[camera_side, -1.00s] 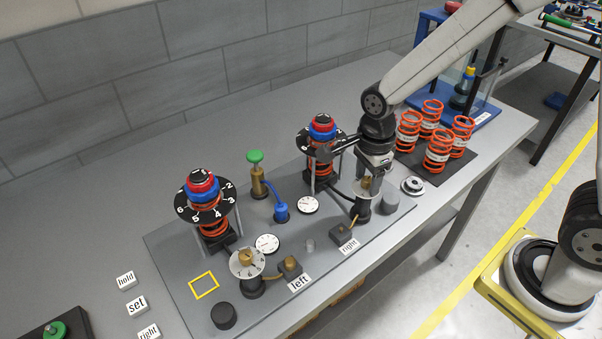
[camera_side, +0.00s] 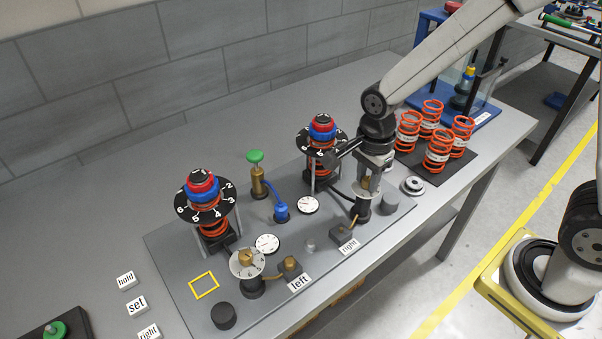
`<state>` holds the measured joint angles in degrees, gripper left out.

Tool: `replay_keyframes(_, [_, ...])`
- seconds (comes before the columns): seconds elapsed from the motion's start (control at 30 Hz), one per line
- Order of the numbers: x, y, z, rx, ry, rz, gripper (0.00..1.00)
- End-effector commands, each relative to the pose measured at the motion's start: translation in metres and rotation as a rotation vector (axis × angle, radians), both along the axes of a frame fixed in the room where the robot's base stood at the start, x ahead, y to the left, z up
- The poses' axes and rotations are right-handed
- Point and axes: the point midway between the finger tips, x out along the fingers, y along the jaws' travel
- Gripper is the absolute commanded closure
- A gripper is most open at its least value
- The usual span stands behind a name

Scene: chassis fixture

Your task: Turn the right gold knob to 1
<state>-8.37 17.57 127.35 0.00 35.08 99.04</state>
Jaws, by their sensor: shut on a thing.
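Two spring towers with red and blue tops and black numbered rings (camera_side: 205,205) stand on the grey plate (camera_side: 180,262). A green-topped brass valve (camera_side: 256,175) is between them. Several orange springs (camera_side: 439,150) stand on a dark mat close right of my gripper.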

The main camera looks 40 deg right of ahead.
Motion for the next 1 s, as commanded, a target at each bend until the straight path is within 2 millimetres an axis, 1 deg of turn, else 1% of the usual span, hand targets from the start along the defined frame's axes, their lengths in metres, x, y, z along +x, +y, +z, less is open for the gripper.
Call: replay_keyframes(1.0, [0.0000,0.0000,0.0000,0.000,0.000,0.807,1.00])
